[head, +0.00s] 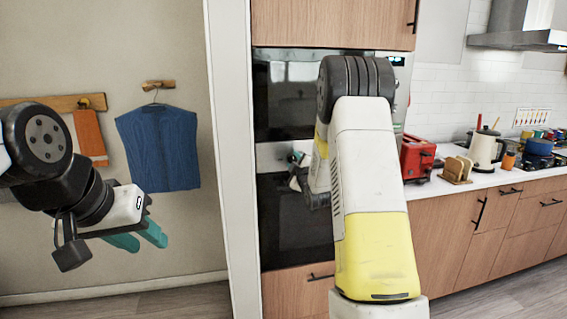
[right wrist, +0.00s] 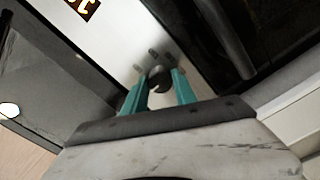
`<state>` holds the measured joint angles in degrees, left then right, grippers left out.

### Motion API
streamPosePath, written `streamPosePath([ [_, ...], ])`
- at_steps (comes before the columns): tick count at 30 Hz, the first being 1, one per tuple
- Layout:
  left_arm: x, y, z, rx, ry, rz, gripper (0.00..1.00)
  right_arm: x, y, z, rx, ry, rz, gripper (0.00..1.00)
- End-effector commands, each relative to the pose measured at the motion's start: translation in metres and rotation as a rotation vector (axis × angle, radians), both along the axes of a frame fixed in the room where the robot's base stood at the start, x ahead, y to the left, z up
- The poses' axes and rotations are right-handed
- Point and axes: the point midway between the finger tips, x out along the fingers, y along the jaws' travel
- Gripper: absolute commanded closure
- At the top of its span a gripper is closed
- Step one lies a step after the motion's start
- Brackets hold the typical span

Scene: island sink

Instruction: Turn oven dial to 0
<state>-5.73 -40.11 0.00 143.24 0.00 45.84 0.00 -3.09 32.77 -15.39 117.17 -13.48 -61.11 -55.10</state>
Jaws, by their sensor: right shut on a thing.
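The wall oven (head: 292,225) stands in a tall wooden cabinet in the head view, with a light control panel (head: 270,157) above its dark door. The right wrist view shows the panel (right wrist: 112,38) tilted, with a lit display (right wrist: 82,7). A dark round dial (right wrist: 158,78) sits between the teal fingertips of my right gripper (right wrist: 159,84), which is shut on it. The dial's marks are too small to read. My right arm hides the dial in the head view. My left gripper (head: 140,238) is open and empty, well left of the oven.
A second dark oven (head: 285,95) is above. A blue garment (head: 158,150) hangs on the left wall. The floor at front right is clear.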

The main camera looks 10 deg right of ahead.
Motion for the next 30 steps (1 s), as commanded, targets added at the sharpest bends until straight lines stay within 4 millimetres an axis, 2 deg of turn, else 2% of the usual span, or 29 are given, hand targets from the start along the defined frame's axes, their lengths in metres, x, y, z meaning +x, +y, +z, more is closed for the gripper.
streamPosePath([
  [5,0.0,0.0,0.0,0.0,0.0,0.0,0.64,0.0,0.0,0.0,0.0,0.001,0.0,1.0],
  [6,0.0,0.0,0.0,0.0,0.0,0.0,0.64,0.0,0.0,0.0,0.0,0.001,0.0,0.65],
  [9,0.0,0.0,0.0,0.0,0.0,0.0,0.64,0.0,0.0,0.0,0.0,0.001,0.0,0.45],
  [20,0.0,0.0,0.0,0.0,0.0,0.0,0.64,-0.003,0.0,0.0,0.001,0.001,0.0,0.45],
  [23,0.0,0.0,0.0,0.0,0.0,0.0,0.64,-0.013,-0.001,0.0,0.002,0.001,0.0,0.45],
  [30,0.0,0.0,0.0,0.0,0.0,0.0,0.64,-0.055,-0.002,0.0,0.001,0.002,0.0,0.45],
])
